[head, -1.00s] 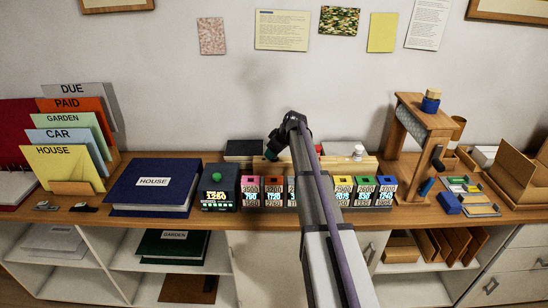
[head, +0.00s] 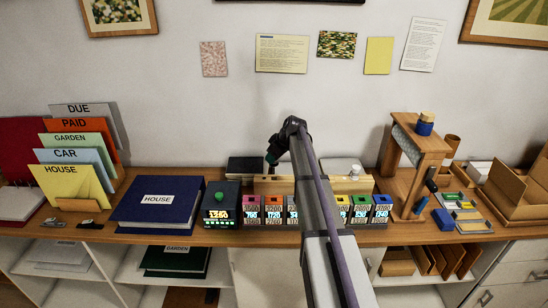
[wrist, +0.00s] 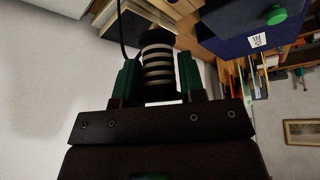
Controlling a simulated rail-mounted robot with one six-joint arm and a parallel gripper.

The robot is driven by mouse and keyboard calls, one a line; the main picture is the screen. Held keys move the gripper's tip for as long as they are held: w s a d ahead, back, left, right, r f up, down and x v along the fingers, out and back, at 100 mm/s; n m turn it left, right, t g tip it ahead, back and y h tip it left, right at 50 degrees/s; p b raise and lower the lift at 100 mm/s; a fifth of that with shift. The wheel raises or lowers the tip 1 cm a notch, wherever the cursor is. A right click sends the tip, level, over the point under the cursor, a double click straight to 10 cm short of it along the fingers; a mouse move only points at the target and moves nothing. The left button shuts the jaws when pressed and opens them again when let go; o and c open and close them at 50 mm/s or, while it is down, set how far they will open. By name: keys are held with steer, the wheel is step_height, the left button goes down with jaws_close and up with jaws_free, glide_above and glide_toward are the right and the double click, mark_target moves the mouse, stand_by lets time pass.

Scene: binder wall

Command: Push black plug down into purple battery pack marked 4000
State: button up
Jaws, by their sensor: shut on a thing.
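My gripper (head: 272,158) is above and behind the row of battery packs, left of my arm. In the wrist view its green fingers (wrist: 158,78) are shut on the black ribbed plug (wrist: 158,60), with a thin black cable running up from it. The plug is apart from every pack. Several packs stand in a row on the desk: a pink one (head: 252,210), an orange one (head: 274,210), a green one (head: 361,210) and a blue one (head: 381,210) show. My arm hides the middle of the row. I cannot make out a purple pack marked 4000.
A dark box with a green knob and lit display (head: 221,206) stands left of the packs. A blue HOUSE binder (head: 157,206) lies farther left. A wooden ledge (head: 350,185) runs behind the row. A wooden stand (head: 420,150) rises at the right.

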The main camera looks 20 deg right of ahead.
step_height(320, 180, up, 3)
steer(key=shift+r+p, duration=0.1)
steer(key=shift+p, duration=0.65)
steer(key=shift+f, duration=0.2)
